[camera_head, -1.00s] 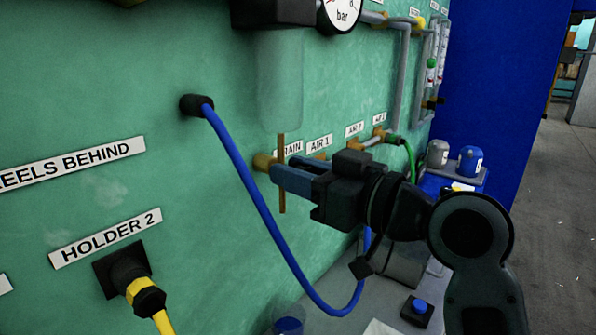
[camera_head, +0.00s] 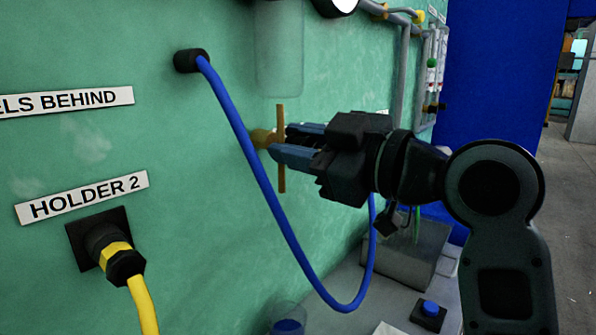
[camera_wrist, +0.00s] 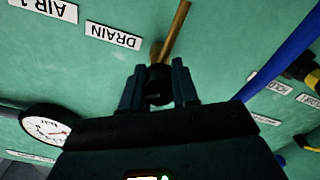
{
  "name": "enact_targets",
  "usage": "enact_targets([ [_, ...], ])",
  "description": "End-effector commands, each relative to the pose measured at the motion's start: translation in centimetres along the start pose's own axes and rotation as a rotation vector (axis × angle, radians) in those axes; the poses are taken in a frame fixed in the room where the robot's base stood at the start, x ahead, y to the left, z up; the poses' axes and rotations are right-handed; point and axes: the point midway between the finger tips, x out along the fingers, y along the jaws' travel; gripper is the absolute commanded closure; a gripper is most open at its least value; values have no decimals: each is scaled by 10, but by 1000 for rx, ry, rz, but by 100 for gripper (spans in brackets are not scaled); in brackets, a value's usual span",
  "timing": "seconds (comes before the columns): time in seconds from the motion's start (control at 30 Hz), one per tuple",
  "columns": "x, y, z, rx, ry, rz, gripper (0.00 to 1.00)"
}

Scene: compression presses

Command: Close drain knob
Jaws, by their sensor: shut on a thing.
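The drain knob is a brass valve (camera_head: 262,138) on the green panel with a thin brass bar (camera_head: 281,179) across it, standing upright in the head view.
A blue hose (camera_head: 262,185) loops down the panel close to the knob and fingers. A yellow cable plug (camera_head: 122,264) sits under the HOLDER 2 label (camera_head: 82,197). A clear bowl (camera_head: 279,50) hangs above. A gauge (camera_wrist: 45,126) shows in the wrist view.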

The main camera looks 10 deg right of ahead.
Motion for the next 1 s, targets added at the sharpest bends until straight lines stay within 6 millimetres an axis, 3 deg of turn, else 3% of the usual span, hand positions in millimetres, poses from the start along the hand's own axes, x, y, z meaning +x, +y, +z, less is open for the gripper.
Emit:
enact_targets([
  [1.0, 0, -6, 2, -906, 5, 0, 100],
])
